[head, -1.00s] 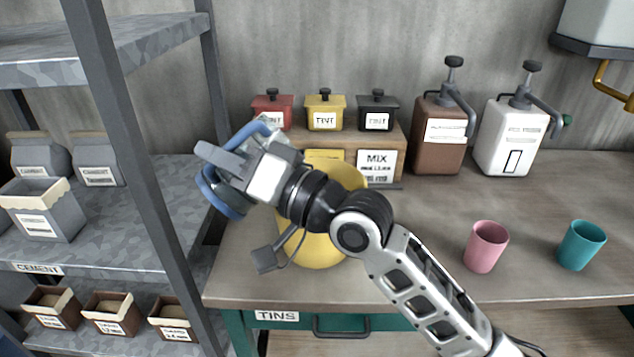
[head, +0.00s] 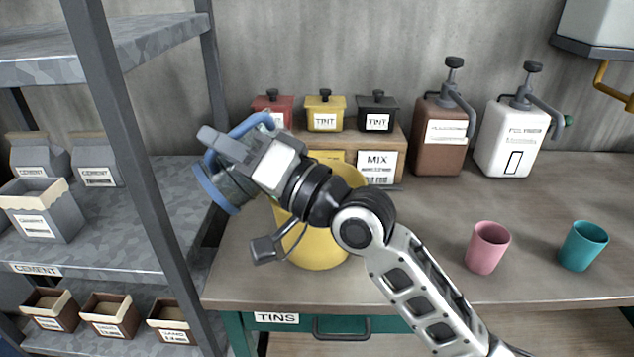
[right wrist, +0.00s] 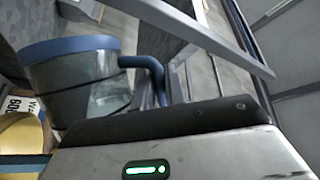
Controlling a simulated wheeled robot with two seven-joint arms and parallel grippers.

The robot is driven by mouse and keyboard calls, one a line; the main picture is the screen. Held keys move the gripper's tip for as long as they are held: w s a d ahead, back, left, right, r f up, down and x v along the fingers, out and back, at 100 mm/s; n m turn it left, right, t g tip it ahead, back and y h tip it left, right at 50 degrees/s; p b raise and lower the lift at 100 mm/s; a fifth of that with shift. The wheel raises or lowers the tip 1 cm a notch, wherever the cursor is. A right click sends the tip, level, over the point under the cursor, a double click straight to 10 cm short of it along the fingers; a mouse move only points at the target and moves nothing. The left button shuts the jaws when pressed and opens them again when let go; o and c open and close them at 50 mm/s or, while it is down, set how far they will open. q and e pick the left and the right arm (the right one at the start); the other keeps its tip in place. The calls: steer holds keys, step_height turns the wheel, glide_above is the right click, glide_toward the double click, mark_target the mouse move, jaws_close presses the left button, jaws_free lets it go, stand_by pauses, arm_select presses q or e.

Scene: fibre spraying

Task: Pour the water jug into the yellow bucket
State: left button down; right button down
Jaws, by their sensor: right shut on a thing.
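The water jug (head: 236,186) is clear and greyish with a blue rim and blue handle. It hangs tilted at the left of the yellow bucket (head: 318,245), above the table's left end. My right gripper (head: 228,150) is shut on the jug's handle and partly covers the jug. In the right wrist view the jug (right wrist: 85,85) shows its blue rim and handle, with part of the yellow bucket (right wrist: 20,138) at the lower left. The bucket stands on the table, partly hidden behind my right wrist. Water in the jug cannot be made out clearly. My left gripper is not in view.
A grey shelf post (head: 140,170) stands close to the left of the jug. Tint pots (head: 324,113) sit on a wooden block behind the bucket. Brown (head: 438,135) and white (head: 512,138) pump containers, a pink cup (head: 487,248) and a teal cup (head: 583,246) stand to the right.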

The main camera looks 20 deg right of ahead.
mark_target(255, 115)
steer(key=shift+w+d+r+m+t+b, duration=0.1)
steer(key=shift+d+r+m+t+b, duration=0.45)
steer(key=shift+r+m, duration=0.45)
stand_by(0.4)
steer(key=shift+w+d+r+m+t+y, duration=0.2)
steer(key=shift+d+r+m+t, duration=0.2)
steer(key=shift+d, duration=0.3)
steer(key=shift+w+d+r+m+t+y, duration=0.15)
steer(key=shift+d+r+m+t, duration=0.2)
steer(key=shift+d+m, duration=0.25)
steer(key=shift+d, duration=0.2)
steer(key=shift+r, duration=0.1)
steer(key=shift+w+d+r+m+t+h+p, duration=0.15)
steer(key=shift+d+r+m+t+h+p, duration=0.2)
steer(key=shift+d+m+t, duration=0.35)
steer(key=shift+w+d+r+m+t+h+p, duration=0.25)
steer(key=shift+r+m+t, duration=0.2)
steer(key=shift+m, duration=0.55)
